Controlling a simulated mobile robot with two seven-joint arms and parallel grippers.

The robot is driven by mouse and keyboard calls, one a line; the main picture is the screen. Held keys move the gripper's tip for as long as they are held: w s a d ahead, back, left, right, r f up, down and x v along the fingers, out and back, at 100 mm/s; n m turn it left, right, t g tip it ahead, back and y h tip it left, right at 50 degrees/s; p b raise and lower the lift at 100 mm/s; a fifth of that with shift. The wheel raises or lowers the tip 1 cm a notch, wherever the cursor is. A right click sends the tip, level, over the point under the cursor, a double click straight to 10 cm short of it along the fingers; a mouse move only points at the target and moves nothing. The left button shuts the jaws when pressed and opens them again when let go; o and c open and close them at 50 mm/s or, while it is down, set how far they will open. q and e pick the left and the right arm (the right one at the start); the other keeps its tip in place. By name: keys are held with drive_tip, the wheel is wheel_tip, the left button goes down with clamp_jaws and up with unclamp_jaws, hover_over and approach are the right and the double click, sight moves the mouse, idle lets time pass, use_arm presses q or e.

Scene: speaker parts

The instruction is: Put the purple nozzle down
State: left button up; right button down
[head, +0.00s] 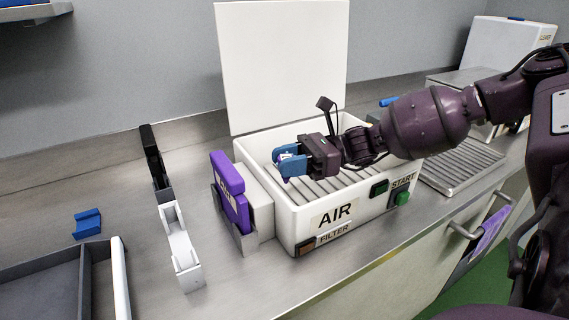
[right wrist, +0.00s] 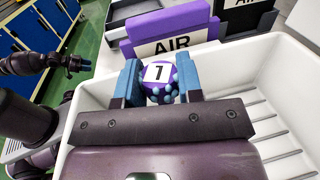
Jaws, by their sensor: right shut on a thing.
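My right gripper (head: 290,166) is over the inside of the white AIR box (head: 264,207). Its blue fingers are shut on the purple nozzle (right wrist: 158,76), a rounded piece with a white "1" label and blue-grey bumps below. In the head view the nozzle mostly hides between the fingers. The gap between nozzle and slatted floor cannot be judged. The box's white lid (head: 283,65) stands open behind. In the right wrist view my left arm shows at far left, and its gripper (right wrist: 66,61) is too small to read.
A purple AIR-labelled block (head: 230,187) is at the box's left side. Farther left are a white narrow holder (head: 180,246), a black upright part (head: 152,158), a small blue piece (head: 87,223) and a grey tray (head: 50,272). A slatted metal rack (head: 462,165) lies right of the box.

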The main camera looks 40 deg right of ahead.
drive_tip(key=shift+f, duration=0.25)
drive_tip(key=shift+r, duration=0.15)
use_arm(q)
drive_tip(key=shift+w, duration=0.15)
use_arm(e)
drive_tip(key=shift+f, duration=0.55)
use_arm(q)
drive_tip(key=shift+d+r, duration=0.1)
use_arm(e)
drive_tip(key=shift+f, duration=0.15)
use_arm(q)
drive_tip(key=shift+w, duration=0.1)
use_arm(e)
drive_tip(key=c, duration=0.8)
unclamp_jaws()
